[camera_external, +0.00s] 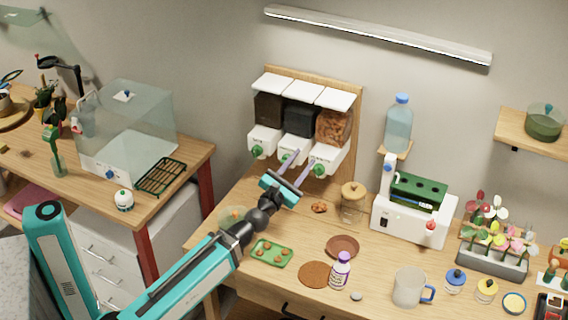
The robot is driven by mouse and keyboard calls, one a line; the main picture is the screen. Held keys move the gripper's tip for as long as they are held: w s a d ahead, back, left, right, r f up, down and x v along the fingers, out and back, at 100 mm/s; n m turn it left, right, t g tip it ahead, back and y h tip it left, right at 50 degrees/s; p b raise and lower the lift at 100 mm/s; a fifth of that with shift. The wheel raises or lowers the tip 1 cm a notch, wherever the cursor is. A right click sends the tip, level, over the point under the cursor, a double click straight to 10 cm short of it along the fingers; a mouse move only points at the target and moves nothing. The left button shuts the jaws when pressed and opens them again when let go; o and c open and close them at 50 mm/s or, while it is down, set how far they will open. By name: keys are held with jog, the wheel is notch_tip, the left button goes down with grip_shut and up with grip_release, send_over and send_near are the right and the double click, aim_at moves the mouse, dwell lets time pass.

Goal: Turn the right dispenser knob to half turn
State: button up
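The wall dispenser has three bins with white lids on a wooden backboard (354,90). The right bin (334,128) holds brown pieces; the other two look dark. Each white outlet has a green knob: left knob (257,152), middle knob (287,157), right knob (318,170). My gripper (304,159) reaches up from the lower left toward the dispenser. Its two lilac fingers are apart, with nothing seen between them. The tips overlap the area between the middle and right knobs. The right knob lies just right of the right finger. Contact and the knob's angle cannot be told.
Below on the table are a green tray (272,253), a brown saucer (343,246), a lidded jar (352,204) and a white-purple bottle (340,270).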

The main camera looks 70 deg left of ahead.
jog(key=shift+o, duration=1.1)
jog(key=shift+n, duration=0.3)
jog(key=s+a+f+n+g+y+b, duration=0.1)
jog(key=s+a+n+g+y+b, duration=0.15)
jog(key=n, duration=1.05)
jog(key=s+a+f+n+g+y+b, duration=0.1)
jog(key=s+n+g, duration=0.2)
jog(key=n, duration=1)
jog(key=w+d+f+n+t+h+b, duration=0.1)
jog(key=w+d+f+n+h+b, duration=0.1)
jog(key=d+f+n+b, duration=0.3)
jog(key=d+n+b, duration=0.4)
jog(key=d+b, duration=0.4)
jog(key=shift+d+f, duration=0.2)
jog(key=shift+w+a, duration=0.15)
jog(key=shift+w, duration=0.05)
